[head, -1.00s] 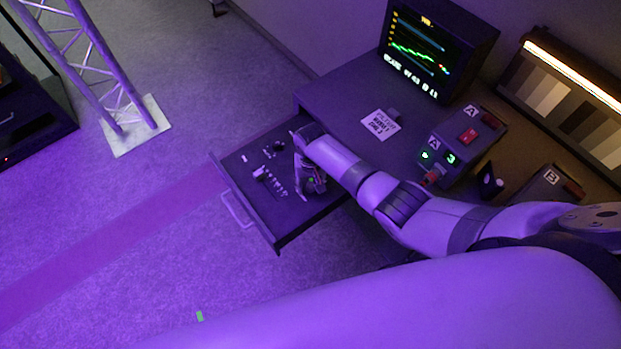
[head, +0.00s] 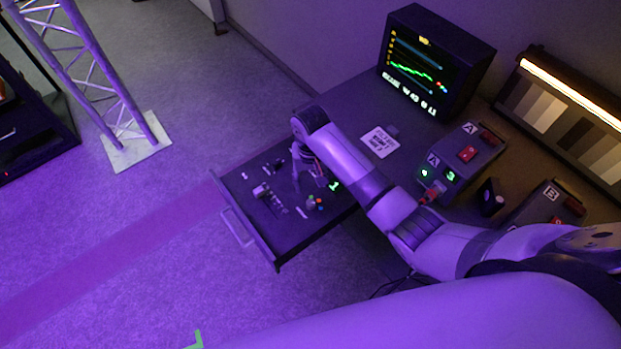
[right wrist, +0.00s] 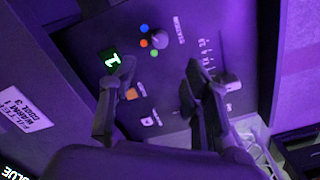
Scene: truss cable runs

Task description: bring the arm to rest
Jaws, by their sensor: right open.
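My right gripper (head: 308,172) is open and empty above the pulled-out drawer panel (head: 262,225). In the right wrist view its two fingers (right wrist: 150,88) stand apart over the panel, with nothing between them. A lit green display (right wrist: 116,67) reading 1 is near the left finger. The knob also shows in the head view (head: 311,202), clear of the gripper. My left gripper is not in view.
A monitor (head: 435,62) stands on the desk. Control box A (head: 462,160) and box B (head: 548,205) are right of my right arm. A label card (head: 380,142) lies near the arm. A truss foot plate (head: 138,145) stands on the floor at left. The floor between is open.

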